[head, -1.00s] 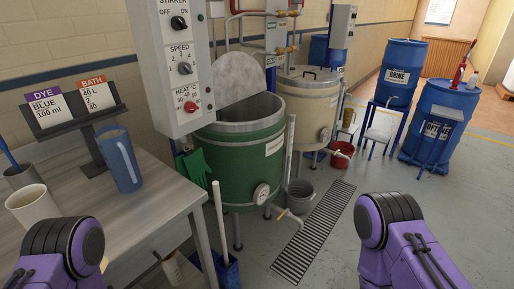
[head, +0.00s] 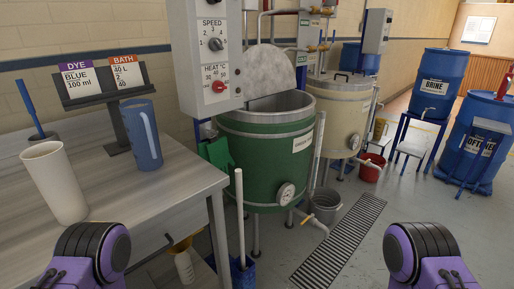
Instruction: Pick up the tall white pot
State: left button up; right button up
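The tall white pot (head: 58,190) stands upright on the left part of the grey table, near its front. It is plain, tapers a little toward its base, and is open at the top. Nothing touches it. Purple and black links of my two arms show at the bottom edge, left and right of centre. Neither gripper is in the picture, so what they hold is hidden.
A blue jug (head: 144,140) stands right of the pot, by a sign holder (head: 120,128). A dark cup (head: 40,146) with a blue-handled tool stands behind the pot. The table's right edge (head: 205,190) faces a green vat (head: 262,160). A floor drain (head: 340,240) lies beyond.

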aim_at(48, 164)
jog(key=z, duration=1.1)
jog(key=k, duration=1.4)
jog(key=u, duration=1.95)
jog(key=i, duration=0.5)
